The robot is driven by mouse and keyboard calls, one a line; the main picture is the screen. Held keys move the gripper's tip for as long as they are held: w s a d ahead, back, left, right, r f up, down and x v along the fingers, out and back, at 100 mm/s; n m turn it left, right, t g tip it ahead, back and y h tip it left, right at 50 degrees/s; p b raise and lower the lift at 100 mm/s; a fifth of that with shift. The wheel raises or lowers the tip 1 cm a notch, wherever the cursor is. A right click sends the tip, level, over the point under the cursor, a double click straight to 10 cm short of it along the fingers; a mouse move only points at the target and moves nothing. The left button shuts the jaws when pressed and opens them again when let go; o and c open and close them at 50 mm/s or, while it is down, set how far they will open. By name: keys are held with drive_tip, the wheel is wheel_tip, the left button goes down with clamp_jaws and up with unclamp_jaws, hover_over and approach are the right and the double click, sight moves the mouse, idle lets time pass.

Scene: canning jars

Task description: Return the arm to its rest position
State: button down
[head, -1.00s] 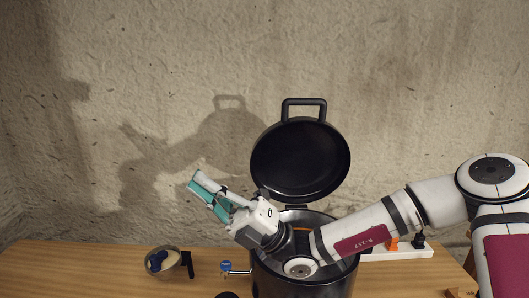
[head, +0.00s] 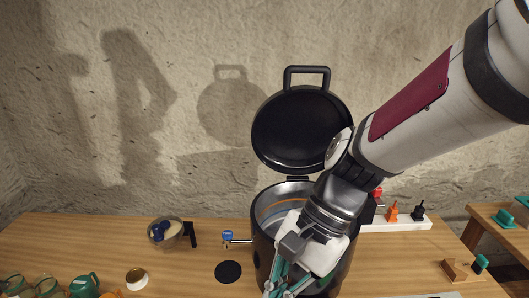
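My gripper (head: 282,290) points down in front of the black canning pot (head: 262,262), at the bottom edge of the head view. Its teal-lined fingers run partly out of the frame, so I cannot tell how far apart they are. I see nothing clearly held in it. My arm comes in from the upper right, bent at the elbow, and hides part of the pot's right side. The pot's round black lid (head: 290,130) stands raised behind the pot.
A pan with pale and dark blue contents (head: 170,232) and a round black disc (head: 228,272) lie left of the pot. Several jars, one teal (head: 85,285), stand at the lower left. A white rack (head: 400,223) with coloured pieces stands at right, near a wooden block (head: 462,270).

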drive_tip(key=d+r+n+t+h, duration=0.2)
drive_tip(key=d+r+n+t, duration=0.2)
drive_tip(key=d, duration=0.4)
drive_tip(key=d+r+n+t+h, duration=0.3)
drive_tip(key=d+r+n+t, duration=0.1)
drive_tip(key=d, duration=0.5)
wheel_tip(320, 180, up, 2)
drive_tip(key=shift+s+d+r+t, duration=0.1)
drive_tip(key=shift+s+d+t, duration=0.15)
drive_tip(key=shift+t, duration=0.25)
idle(0.5)
